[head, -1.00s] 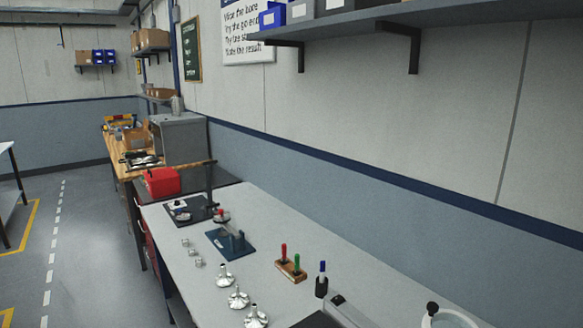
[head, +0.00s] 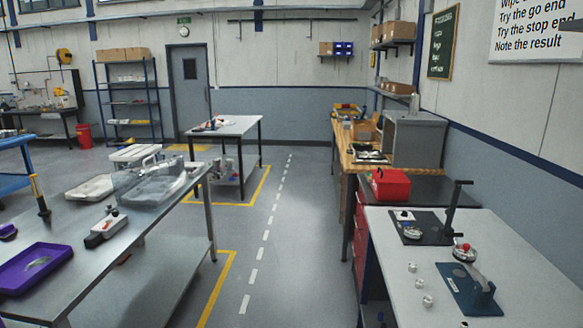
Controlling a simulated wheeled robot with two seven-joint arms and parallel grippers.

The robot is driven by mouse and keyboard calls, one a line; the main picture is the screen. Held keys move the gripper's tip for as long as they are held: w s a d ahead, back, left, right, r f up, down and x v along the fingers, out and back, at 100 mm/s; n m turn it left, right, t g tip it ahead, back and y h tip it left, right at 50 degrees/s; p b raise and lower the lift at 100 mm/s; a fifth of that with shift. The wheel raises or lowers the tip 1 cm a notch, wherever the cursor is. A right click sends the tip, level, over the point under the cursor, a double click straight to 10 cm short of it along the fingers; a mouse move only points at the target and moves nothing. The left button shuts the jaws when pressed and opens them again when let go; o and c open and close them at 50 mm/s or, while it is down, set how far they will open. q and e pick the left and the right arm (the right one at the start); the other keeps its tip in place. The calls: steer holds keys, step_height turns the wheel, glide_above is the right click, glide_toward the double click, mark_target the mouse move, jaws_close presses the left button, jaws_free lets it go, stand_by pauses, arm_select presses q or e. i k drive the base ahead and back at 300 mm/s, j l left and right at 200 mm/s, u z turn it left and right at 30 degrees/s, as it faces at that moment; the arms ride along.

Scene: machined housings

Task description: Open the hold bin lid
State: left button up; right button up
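A red box (head: 390,185) stands on the dark top at the far end of the right-hand bench. Its top is red and looks closed, with a small dark detail at its left edge; no label is readable. It is the likeliest hold bin in view, but I cannot confirm that. Neither of my grippers shows in the head view, so nothing of mine is seen touching the box.
The right bench (head: 395,270) carries a dark fixture plate (head: 425,232), a blue fixture (head: 470,290) and several small metal parts. A steel table (head: 150,235) on the left holds a purple tray (head: 38,262) and clear bins. The marked aisle between is clear.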

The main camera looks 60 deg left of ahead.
mark_target(384, 176)
steer(key=i+j+u, duration=0.15)
steer(key=j, duration=0.3)
steer(key=i+j+u, duration=0.15)
steer(key=j, duration=0.35)
steer(key=i+j+u, duration=0.2)
steer(key=j, duration=0.2)
steer(key=i+j+u, duration=0.15)
steer(key=j, duration=0.3)
steer(key=i+j+u, duration=0.15)
steer(key=i+j, duration=0.1)
steer(key=j, duration=0.1)
